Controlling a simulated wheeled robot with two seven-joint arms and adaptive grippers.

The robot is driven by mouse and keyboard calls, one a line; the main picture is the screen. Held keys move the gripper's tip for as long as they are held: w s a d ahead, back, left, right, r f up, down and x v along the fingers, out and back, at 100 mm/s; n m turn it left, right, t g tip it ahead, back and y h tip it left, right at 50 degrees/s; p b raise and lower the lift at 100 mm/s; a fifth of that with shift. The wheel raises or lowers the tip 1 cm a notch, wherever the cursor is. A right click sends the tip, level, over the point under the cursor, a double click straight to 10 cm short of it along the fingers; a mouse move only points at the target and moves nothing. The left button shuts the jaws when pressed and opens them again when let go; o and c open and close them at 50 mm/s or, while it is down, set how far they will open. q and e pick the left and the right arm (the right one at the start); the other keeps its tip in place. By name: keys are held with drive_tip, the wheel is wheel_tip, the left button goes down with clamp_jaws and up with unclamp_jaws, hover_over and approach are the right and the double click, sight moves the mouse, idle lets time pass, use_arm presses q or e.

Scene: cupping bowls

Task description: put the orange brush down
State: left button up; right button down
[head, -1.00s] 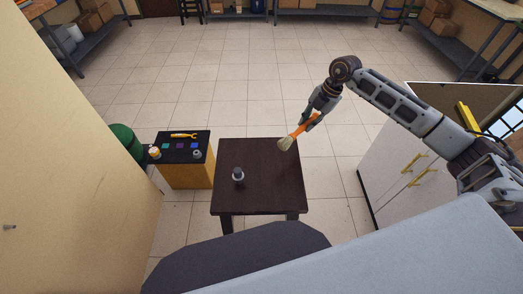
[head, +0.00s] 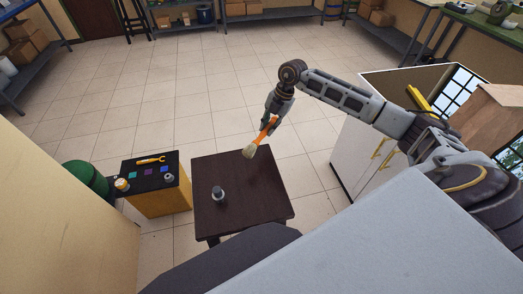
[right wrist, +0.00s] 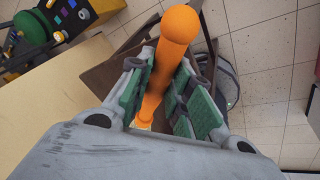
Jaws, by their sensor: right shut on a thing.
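The orange brush (head: 264,134) has an orange handle and pale bristles. My right gripper (head: 272,120) is shut on its handle. The bristles point down and to the left, over the back right part of a dark brown table (head: 260,195). I cannot tell whether the bristle tip touches the table top. In the right wrist view the orange handle (right wrist: 172,50) lies between the green finger pads of my right gripper (right wrist: 165,90), its rounded end toward the camera. The bristles are mostly hidden there. My left gripper is not in view.
A small grey-and-dark object (head: 218,194) stands on the table's left part. Left of the table, a yellow stand with a black top (head: 140,178) holds a yellow-orange tool (head: 150,160) and small items. A white cabinet (head: 350,165) stands at right. The table's middle is clear.

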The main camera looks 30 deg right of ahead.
hover_over(266, 147)
drive_tip(key=d, duration=0.1)
drive_tip(key=shift+s+f, duration=0.1)
drive_tip(key=shift+f, duration=2.3)
drive_tip(key=shift+f+p, duration=0.45)
drive_tip(key=shift+f, duration=1.45)
drive_tip(key=c, duration=1.3)
unclamp_jaws()
drive_tip(key=shift+r, duration=0.1)
drive_tip(key=b+v, duration=0.1)
drive_tip(key=v, duration=1.1)
drive_tip(key=shift+d, duration=0.1)
